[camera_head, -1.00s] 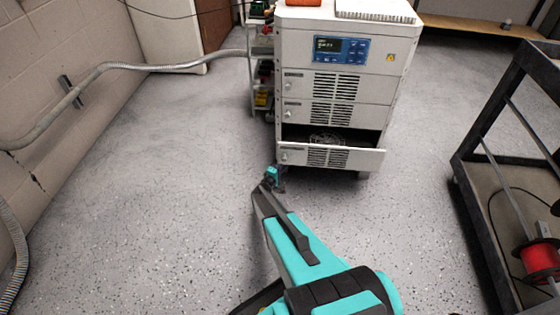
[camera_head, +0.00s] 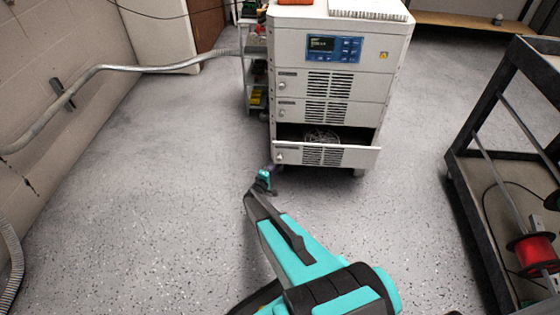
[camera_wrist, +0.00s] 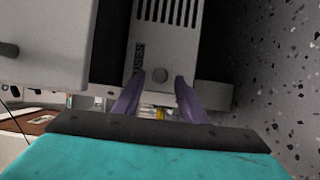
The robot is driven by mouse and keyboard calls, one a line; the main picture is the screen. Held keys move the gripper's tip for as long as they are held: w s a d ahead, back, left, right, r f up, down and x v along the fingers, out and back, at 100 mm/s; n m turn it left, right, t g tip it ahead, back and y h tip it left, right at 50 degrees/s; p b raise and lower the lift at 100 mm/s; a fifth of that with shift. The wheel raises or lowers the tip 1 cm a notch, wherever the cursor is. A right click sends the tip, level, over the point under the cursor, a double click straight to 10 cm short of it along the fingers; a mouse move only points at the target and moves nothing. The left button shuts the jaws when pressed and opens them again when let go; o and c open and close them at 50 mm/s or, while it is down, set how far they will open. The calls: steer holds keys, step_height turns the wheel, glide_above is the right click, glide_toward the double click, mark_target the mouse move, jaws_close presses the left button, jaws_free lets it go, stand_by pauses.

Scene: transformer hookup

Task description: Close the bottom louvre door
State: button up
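The bottom louvre door (camera_head: 324,155) is the lowest panel of the white cabinet (camera_head: 384,100). It stands open, leaning outward at its top, with a dark gap above it. It has louvre slots and a round knob (camera_head: 281,157) at its left end. My gripper (camera_head: 273,168) is low in front of the cabinet, by the door's lower left corner. In the wrist view, its two purple fingers (camera_wrist: 156,100) are spread, with nothing seen held between them. Whether the fingers touch the door cannot be told.
Two closed louvre doors (camera_head: 330,98) sit above the open one. A dark-framed cart (camera_head: 468,150) with a red spool (camera_head: 531,250) stands at right. A shelf rack (camera_head: 254,70) is left of the cabinet. The floor in front is clear.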

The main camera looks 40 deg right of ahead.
steer(key=p+v, duration=0.2)
steer(key=v, duration=0.9)
steer(key=shift+s+a, duration=0.15)
steer(key=shift+s, duration=0.05)
